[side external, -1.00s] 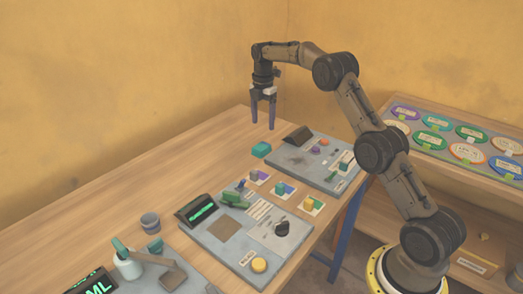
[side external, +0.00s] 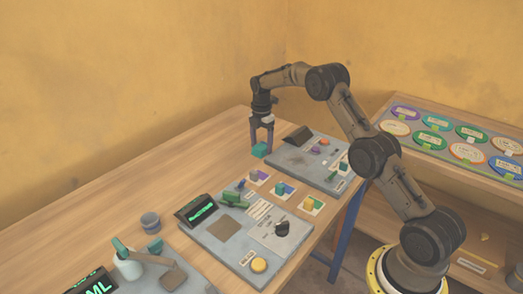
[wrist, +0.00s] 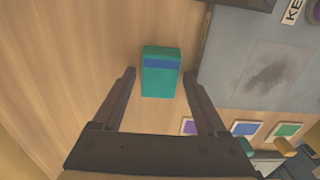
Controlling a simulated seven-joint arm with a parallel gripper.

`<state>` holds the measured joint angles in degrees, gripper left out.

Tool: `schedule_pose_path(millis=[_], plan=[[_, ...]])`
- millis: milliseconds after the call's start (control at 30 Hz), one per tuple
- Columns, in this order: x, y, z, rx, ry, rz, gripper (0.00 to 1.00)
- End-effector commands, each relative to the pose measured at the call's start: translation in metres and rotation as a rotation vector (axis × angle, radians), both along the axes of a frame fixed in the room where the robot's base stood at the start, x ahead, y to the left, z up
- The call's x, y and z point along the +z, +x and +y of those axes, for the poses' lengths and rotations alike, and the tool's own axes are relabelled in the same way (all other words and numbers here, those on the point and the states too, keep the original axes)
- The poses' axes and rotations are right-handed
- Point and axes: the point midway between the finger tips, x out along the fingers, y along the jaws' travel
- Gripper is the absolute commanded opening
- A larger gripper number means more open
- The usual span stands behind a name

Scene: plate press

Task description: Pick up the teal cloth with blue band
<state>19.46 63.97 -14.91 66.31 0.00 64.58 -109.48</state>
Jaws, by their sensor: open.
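The teal cloth with blue band (wrist: 160,82) is a small folded block lying on the wooden table, with the blue band across it near its far end in the wrist view. In the side external view the teal cloth (side external: 261,150) sits just left of the far grey panel. My gripper (side external: 262,150) points down over it, with a finger to each side. In the wrist view my gripper (wrist: 161,72) is open and empty, and the cloth shows between and slightly beyond the fingertips. Whether the fingers touch the cloth cannot be told.
The far grey panel (wrist: 265,70) lies close on the cloth's right in the wrist view. The table left of the cloth is clear.

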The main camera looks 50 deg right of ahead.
Motion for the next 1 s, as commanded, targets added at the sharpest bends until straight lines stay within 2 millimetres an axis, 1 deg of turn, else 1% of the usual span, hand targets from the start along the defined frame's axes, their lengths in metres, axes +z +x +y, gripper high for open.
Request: schedule_pose_path(millis=[67,167,200,267,400,467,767,867,1000], plan=[[0.0,0.0,0.0,0.0,0.0,0.0,0.75],[0.0,0.0,0.0,0.0,0.0,0.0,0.59],[0.0,0.0,0.0,0.0,0.0,0.0,0.52],[0.0,0.0,0.0,0.0,0.0,0.0,0.41],[0.0,0.0,0.0,0.0,0.0,0.001,0.16],[0.0,0.0,0.0,0.0,0.0,0.001,0.06],[0.003,0.0,0.0,0.0,0.0,0.0,0.06],[0.008,0.0,0.0,0.0,0.0,0.0,0.06],[0.024,0.001,0.0,0.0,-0.001,-0.003,0.06]])
